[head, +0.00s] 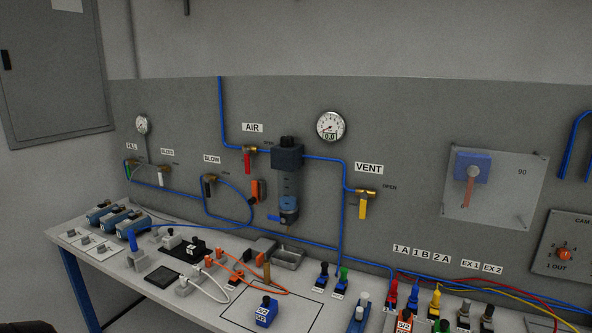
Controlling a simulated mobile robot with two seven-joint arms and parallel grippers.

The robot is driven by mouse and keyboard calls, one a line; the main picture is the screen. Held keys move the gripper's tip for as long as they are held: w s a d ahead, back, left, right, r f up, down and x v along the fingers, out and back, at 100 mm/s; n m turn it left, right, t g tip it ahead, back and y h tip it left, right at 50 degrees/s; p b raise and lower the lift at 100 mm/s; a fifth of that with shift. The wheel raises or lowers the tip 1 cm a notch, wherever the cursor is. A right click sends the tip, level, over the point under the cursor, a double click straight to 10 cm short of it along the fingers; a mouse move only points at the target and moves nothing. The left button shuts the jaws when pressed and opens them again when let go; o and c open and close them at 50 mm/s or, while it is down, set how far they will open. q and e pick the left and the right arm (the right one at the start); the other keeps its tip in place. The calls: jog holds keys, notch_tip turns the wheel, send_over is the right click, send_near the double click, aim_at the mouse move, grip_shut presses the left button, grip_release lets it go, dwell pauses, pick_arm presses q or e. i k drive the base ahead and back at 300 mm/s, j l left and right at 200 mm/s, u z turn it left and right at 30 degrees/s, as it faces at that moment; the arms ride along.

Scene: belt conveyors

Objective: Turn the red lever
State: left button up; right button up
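The red lever (247,161) hangs down from a brass valve on the blue air line, just below the AIR label (252,128) on the grey wall panel. The word OPEN is printed to the right of its valve. Neither of my grippers is in view, and nothing touches the lever.
A yellow lever (363,208) hangs under the VENT label. A filter unit (288,180) stands right of the red lever, and an orange-handled part (258,191) is below it. The bench (215,302) in front holds many small parts, cables and a metal tray (288,259).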

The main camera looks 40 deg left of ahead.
aim_at(247, 150)
jog(key=k+j+z, duration=0.1)
jog(key=j+z, duration=0.25)
jog(key=k+j+z, duration=0.15)
jog(key=j+z, duration=0.25)
jog(key=k+j+z, duration=0.35)
jog(key=k+j, duration=0.15)
jog(key=j, duration=0.15)
jog(key=k+j+z, duration=0.25)
jog(key=k+j, duration=0.95)
jog(key=k, duration=0.1)
